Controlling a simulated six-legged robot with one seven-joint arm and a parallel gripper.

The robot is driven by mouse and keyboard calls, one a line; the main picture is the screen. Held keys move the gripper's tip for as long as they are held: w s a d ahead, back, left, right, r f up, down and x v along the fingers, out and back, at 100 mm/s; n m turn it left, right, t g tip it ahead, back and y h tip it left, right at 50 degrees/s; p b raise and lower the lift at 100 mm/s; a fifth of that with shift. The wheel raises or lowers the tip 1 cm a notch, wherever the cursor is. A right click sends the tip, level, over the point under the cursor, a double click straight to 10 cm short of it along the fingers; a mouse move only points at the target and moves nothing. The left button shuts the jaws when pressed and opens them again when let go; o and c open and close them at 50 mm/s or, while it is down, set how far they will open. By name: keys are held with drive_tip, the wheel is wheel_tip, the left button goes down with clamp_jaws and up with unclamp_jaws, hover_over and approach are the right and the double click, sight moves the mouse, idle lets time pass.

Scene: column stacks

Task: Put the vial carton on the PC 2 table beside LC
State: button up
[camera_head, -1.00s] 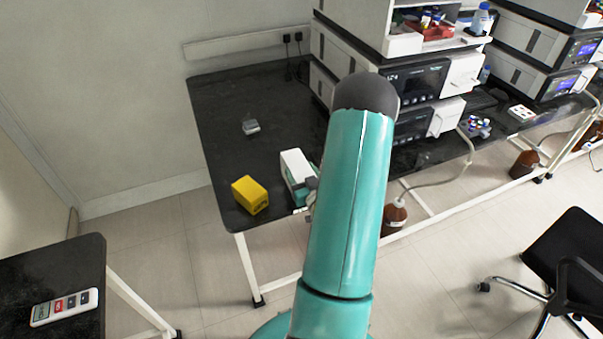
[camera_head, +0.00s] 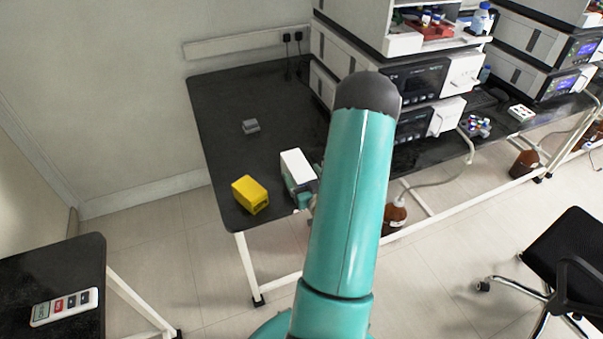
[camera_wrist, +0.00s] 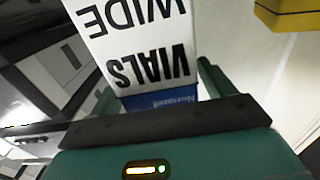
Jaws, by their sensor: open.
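The vial carton (camera_head: 296,163) is a white box with a blue part. It appears to stand on the black table (camera_head: 215,120) near the front edge, left of the LC stack (camera_head: 415,85). In the wrist view the carton (camera_wrist: 140,45) shows "WIDE" and "VIALS" upside down. My gripper (camera_wrist: 158,98) is open, with one green finger at each side of the carton's near end. Whether the fingers touch it cannot be told. In the head view my arm hides most of the gripper.
A yellow box (camera_head: 250,195) stands just left of the carton, near the front edge. A small grey object (camera_head: 250,126) lies farther back. The table's back left is clear. A side table with a white device (camera_head: 64,307) is at lower left.

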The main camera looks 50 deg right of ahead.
drive_tip(key=shift+o, duration=0.4)
drive_tip(key=v, duration=1)
drive_tip(key=shift+s, duration=0.15)
drive_tip(key=shift+s+a+f, duration=0.1)
drive_tip(key=shift+s+f, duration=0.1)
drive_tip(key=shift+s, duration=0.25)
drive_tip(key=shift+s+a+f, duration=0.15)
drive_tip(key=shift+s+f, duration=0.1)
drive_tip(key=shift+s, duration=0.2)
drive_tip(key=x, duration=0.8)
drive_tip(key=shift+w+r, duration=0.1)
drive_tip(key=shift+w, duration=0.1)
drive_tip(key=shift+a+r+x, duration=0.1)
drive_tip(key=shift+x, duration=1.3)
drive_tip(key=shift+a+r+x, duration=0.1)
drive_tip(key=shift+x, duration=1.25)
drive_tip(key=shift+w, duration=0.15)
drive_tip(key=c, duration=1.5)
drive_tip(key=shift+r, duration=0.1)
